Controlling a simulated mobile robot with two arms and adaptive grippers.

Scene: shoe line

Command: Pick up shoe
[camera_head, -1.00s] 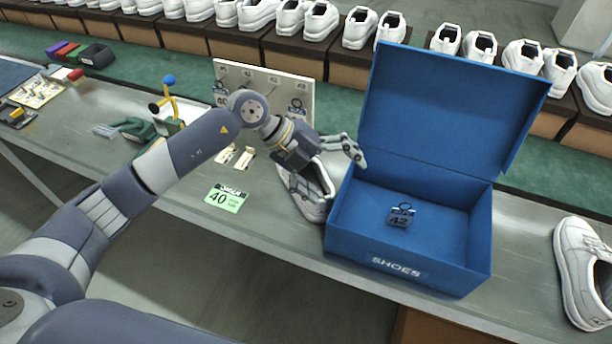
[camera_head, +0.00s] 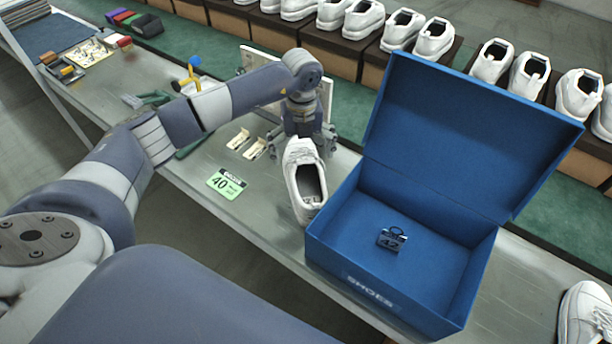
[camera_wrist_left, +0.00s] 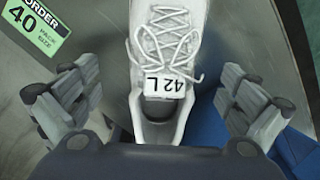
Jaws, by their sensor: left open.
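A white laced shoe (camera_head: 303,178) stands on the grey table, just left of the open blue shoe box (camera_head: 400,258). In the left wrist view the shoe (camera_wrist_left: 166,50) lies between my spread fingers, and its tongue label reads "42 L". My left gripper (camera_head: 304,138) is over the toe end of the shoe in the head view, pointing down. It is open, with one finger on each side and gaps to the shoe in the left wrist view (camera_wrist_left: 165,105). Another white shoe (camera_head: 585,318) is at the right edge. My right gripper is not in view.
A green order card reading 40 (camera_head: 226,183) lies left of the shoe. A peg board (camera_head: 262,75) stands behind my arm. Rows of white shoes on brown boxes (camera_head: 335,52) line the back.

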